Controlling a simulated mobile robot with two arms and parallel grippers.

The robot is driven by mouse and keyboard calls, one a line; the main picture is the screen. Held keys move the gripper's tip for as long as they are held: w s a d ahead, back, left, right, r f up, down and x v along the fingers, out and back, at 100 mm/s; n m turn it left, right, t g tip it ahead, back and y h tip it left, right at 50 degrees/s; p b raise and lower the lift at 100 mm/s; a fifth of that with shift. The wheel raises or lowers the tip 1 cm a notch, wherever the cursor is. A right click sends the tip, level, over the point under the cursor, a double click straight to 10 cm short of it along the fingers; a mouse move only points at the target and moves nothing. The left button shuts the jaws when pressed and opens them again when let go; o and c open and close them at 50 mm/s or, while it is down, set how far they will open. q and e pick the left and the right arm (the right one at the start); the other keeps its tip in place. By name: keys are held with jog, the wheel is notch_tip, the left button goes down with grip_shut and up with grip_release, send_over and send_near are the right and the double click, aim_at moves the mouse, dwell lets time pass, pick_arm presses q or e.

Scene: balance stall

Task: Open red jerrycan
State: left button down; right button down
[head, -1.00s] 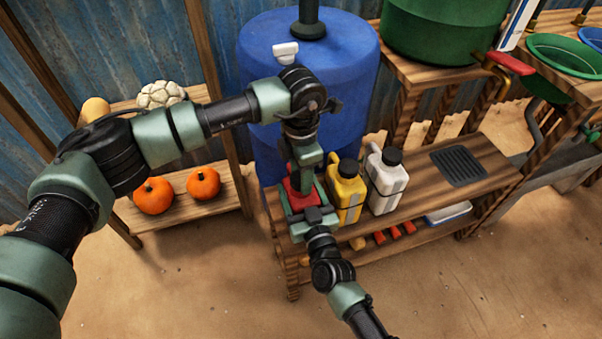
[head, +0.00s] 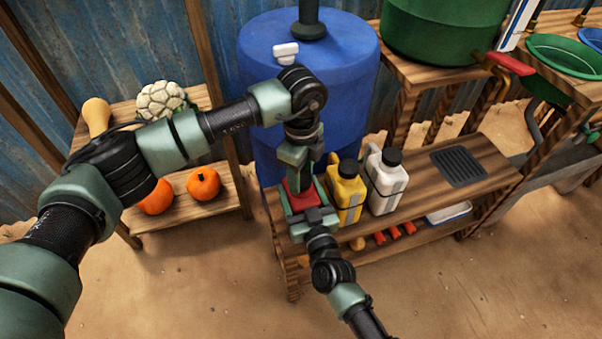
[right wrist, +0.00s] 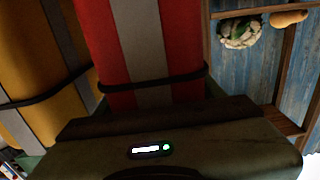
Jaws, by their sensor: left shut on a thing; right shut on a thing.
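The red jerrycan (head: 302,198) stands at the left end of the wooden bench, mostly covered by my grippers in the head view. The right wrist view shows its red side (right wrist: 184,50) with a grey stripe and a dark strap, close above the gripper body. My right gripper (head: 306,207) is shut around the jerrycan's body from the front. My left gripper (head: 302,172) points down over the jerrycan's top and is shut on its cap, which the gripper hides.
A yellow jerrycan (head: 346,194) stands close to the right of the red one, with a white jerrycan (head: 386,183) beyond it. A large blue barrel (head: 345,95) is right behind. A shelf with pumpkins (head: 203,183) and a cauliflower (head: 161,98) is at left.

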pick_arm(q)
jog(key=shift+r, duration=0.2)
dwell(0.6)
jog(key=shift+r, duration=0.9)
jog(key=shift+r, duration=2.05)
pick_arm(e)
jog(key=shift+c, duration=0.8)
grip_release()
jog(key=shift+s, duration=0.1)
